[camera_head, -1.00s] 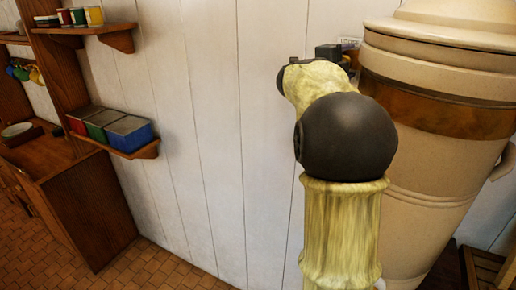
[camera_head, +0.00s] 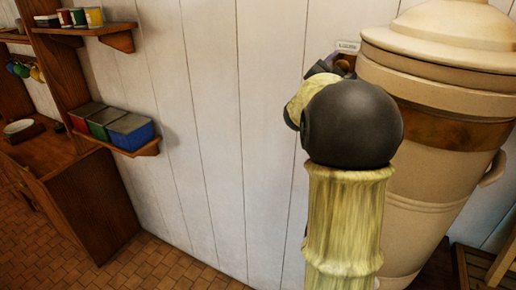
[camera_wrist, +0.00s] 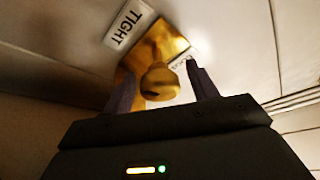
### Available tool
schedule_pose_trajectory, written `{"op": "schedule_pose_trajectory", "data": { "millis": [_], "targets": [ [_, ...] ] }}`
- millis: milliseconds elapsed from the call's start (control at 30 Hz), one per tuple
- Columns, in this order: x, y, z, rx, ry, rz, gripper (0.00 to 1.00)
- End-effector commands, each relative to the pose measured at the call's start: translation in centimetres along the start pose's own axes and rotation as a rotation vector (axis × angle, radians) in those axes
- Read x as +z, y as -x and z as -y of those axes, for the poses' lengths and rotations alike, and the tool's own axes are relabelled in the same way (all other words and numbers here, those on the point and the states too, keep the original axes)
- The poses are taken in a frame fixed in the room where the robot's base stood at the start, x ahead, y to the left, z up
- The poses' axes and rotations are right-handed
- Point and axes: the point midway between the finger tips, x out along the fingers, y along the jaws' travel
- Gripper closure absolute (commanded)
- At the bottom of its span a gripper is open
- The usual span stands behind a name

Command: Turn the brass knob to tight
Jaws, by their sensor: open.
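The brass knob (camera_wrist: 160,82) is in the middle of the wrist view, in front of a brass plate (camera_wrist: 158,48) on the pale wall. A white label reading TIGHT (camera_wrist: 129,22) is at the plate's upper left. A second label (camera_wrist: 182,62) on the right is partly hidden by a finger and too small to read. My gripper (camera_wrist: 158,68) is open, with one dark finger on each side of the knob. I cannot tell whether either finger touches it. In the head view, my gripper is mostly hidden behind my arm, near a small wall label (camera_head: 347,46).
A large beige lidded crock (camera_head: 440,150) stands close to the right of my arm. A small shelf (camera_head: 145,148) with colored tins is on the wall at left, above a wooden cabinet (camera_head: 90,205). The wall between shelf and arm is clear.

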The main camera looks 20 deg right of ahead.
Motion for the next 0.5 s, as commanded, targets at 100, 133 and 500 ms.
{"op": "schedule_pose_trajectory", "data": {
  "millis": [100,133,500],
  "targets": [
    [0.3,1.7,-0.2,-0.002,-0.003,0.000,0.42],
    [0.3,2.1,-0.2,-0.002,-0.003,0.000,0.42],
    [0.3,7.9,-0.2,-0.001,-0.006,0.000,0.42]
  ]
}}
